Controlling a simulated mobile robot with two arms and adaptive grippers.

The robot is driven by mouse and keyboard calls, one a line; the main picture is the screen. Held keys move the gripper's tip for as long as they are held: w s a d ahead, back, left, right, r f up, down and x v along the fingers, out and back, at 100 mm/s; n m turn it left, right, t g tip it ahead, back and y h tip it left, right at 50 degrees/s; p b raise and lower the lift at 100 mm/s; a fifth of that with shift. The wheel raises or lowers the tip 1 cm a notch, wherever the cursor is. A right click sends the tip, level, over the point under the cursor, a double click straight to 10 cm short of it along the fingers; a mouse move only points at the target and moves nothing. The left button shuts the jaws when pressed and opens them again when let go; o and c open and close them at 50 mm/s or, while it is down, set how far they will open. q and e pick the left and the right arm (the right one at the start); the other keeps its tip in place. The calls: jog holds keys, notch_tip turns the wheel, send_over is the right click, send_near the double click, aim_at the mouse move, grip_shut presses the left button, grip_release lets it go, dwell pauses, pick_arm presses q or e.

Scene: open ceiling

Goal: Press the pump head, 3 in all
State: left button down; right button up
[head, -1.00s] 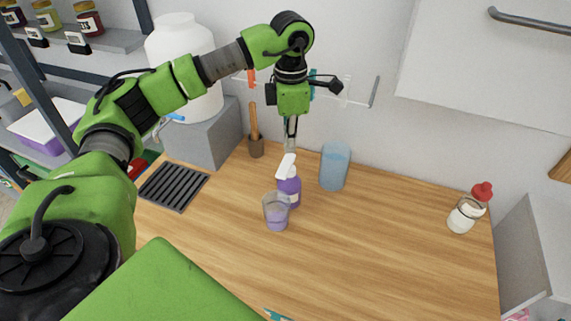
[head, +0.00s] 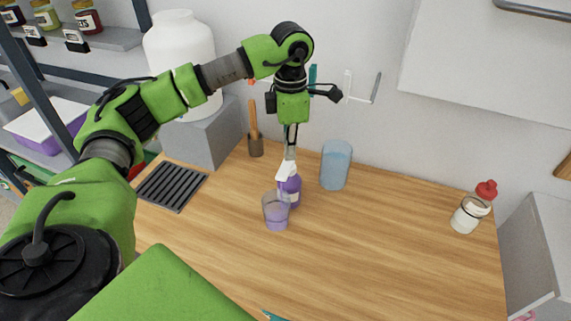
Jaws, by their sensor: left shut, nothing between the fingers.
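A purple bottle (head: 291,191) with a white pump head (head: 286,172) stands on the wooden counter. A clear cup (head: 276,213) with purple liquid stands close in front of it, under the spout side. My left gripper (head: 290,154) points straight down, shut and empty, with its fingertips at the top of the pump head. They appear to touch it. The pump head sits low, close to the bottle's shoulder. My right gripper is out of view.
A blue-tinted clear container (head: 335,165) stands right of the bottle. A brown holder (head: 255,146) with a wooden utensil and a dark grate (head: 173,186) are to the left. A jar (head: 468,215) stands at far right. The counter's middle right is clear.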

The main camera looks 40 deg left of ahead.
pick_arm(q)
jog(key=shift+f, duration=0.3)
jog(key=shift+r, duration=0.1)
jog(key=shift+r+p, duration=1.2)
jog(key=shift+r, duration=0.65)
notch_tip(320, 180, up, 5)
jog(key=p, duration=0.3)
